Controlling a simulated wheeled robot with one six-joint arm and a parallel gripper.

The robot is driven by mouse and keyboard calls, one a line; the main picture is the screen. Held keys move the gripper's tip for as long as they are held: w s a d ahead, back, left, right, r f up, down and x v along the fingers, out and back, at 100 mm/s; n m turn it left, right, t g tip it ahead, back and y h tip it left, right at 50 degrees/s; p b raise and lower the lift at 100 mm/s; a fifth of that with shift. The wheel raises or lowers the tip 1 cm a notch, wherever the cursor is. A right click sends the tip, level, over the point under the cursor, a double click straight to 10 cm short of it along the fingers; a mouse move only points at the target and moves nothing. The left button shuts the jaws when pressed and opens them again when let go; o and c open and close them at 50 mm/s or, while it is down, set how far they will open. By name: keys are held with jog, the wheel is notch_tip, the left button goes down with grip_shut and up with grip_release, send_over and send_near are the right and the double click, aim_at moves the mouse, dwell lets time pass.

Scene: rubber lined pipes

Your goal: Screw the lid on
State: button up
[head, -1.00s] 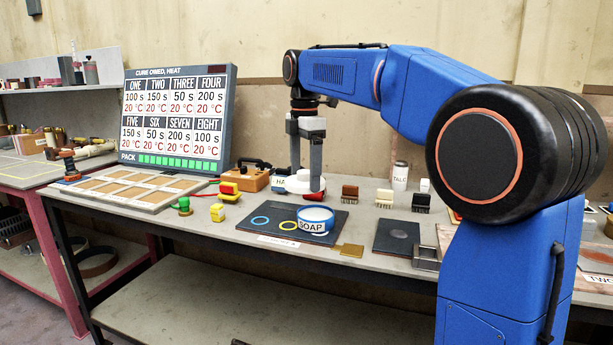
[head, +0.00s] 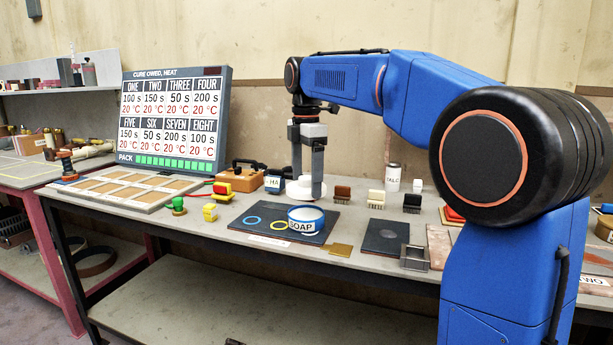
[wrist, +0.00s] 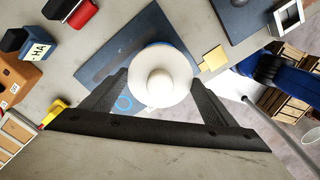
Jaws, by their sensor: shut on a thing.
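My gripper (head: 305,195) points down and is shut on a round white lid (head: 300,190) with a knob on top. In the wrist view the lid (wrist: 145,62) sits between the two dark fingers, its knob (wrist: 160,81) in the middle. The open soap tub (head: 303,226), white-labelled with a blue rim, stands on the dark mat (head: 262,233). In the head view the lid shows above and behind the tub, apart from it. In the wrist view the lid hides most of the tub; only a blue edge shows past it.
Brushes (head: 376,199), a talc can (head: 392,178), a dark plate (head: 387,237) and a metal frame (head: 414,257) lie to the right. A yellow block (head: 210,212), a green knob (head: 178,206) and a tan case (head: 241,177) are left. A display board (head: 172,120) stands behind.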

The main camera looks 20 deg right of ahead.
jog(key=shift+f, duration=2.5)
jog(key=shift+f, duration=0.2)
jog(key=m, duration=1.2)
jog(key=o, duration=1)
